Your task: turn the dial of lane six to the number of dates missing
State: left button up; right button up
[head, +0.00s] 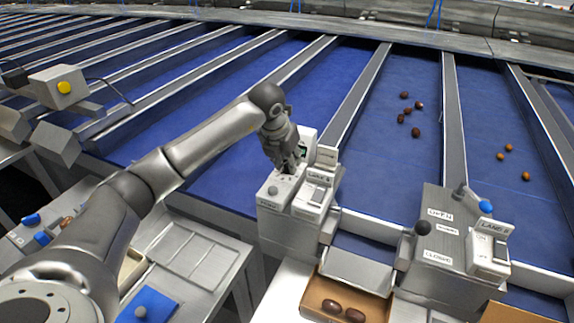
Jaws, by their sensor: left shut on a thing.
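My left gripper (287,168) reaches down from the left onto the top of a grey-white control box (285,225) at the centre. Its fingers are shut at a small pale panel (282,186) there, on what looks like the dial, which they mostly hide. I cannot read the dial's setting. A small lane label stands by it, too small to read surely. My right gripper is not in view.
To the right stands another control box (440,272) with a black knob (423,228), a blue knob (486,206) and open and closed labels. Several dark dates (416,132) lie on the blue belt (390,165). Three orange-brown dates (525,176) lie farther right.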

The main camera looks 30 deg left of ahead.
pick_arm(q)
jog(key=n+y+b, duration=0.1)
jog(key=n+b, duration=0.1)
jog(key=n, duration=0.2)
jog(key=shift+w+d, duration=0.1)
jog(key=shift+n+y+b, duration=0.45)
jog(key=shift+n+y, duration=0.05)
jog(key=shift+n, duration=0.3)
jog(key=shift+r, duration=0.1)
jog(key=o, duration=1)
jog(key=v, duration=1.2)
jog(key=shift+w+d, duration=0.1)
jog(key=shift+w, duration=0.05)
jog(key=shift+g, duration=0.3)
